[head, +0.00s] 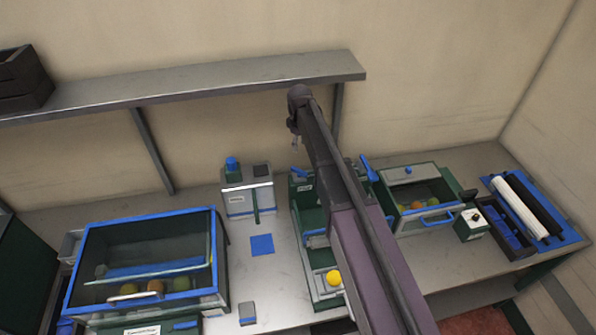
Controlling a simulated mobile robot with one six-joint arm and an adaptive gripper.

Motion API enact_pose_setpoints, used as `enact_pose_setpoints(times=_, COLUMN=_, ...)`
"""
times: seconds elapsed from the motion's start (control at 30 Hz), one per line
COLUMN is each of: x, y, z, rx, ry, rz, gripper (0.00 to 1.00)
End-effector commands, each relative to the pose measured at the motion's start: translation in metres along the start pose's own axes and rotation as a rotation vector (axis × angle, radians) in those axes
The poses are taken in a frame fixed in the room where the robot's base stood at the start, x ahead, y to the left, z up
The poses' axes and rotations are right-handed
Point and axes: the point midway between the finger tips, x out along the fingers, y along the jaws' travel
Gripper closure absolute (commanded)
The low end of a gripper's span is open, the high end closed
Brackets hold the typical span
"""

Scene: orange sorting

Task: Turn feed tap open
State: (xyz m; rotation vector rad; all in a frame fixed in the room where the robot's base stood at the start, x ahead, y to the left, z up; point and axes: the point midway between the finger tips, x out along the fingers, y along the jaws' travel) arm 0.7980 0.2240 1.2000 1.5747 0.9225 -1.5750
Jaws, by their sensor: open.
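My arm reaches up from the bottom of the head view to a joint below the shelf. Small parts below that joint appear to be my gripper (295,142), seen small and largely hidden behind the arm; it is above the bench and apart from the things there. The feed tap cannot be told for certain. One blue lever (300,172) stands on the green machine (305,215) left of my arm. Another blue lever (368,167) tilts up just right of my arm. My arm hides the area between them.
A clear-fronted box (142,218) with fruit stands at left. A smaller fruit bin (408,172) and a small control box (471,226) stand at right. A yellow fruit (334,278) lies in the green machine's front tray. A shelf (200,82) runs along the back wall.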

Motion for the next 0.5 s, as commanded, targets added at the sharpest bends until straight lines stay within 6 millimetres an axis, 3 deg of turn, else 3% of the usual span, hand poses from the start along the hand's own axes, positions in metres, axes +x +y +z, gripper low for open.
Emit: enact_pose_setpoints(times=0.5, x=0.029, y=-0.001, z=-0.001, rx=0.000, ry=0.000, rz=0.000, gripper=0.43)
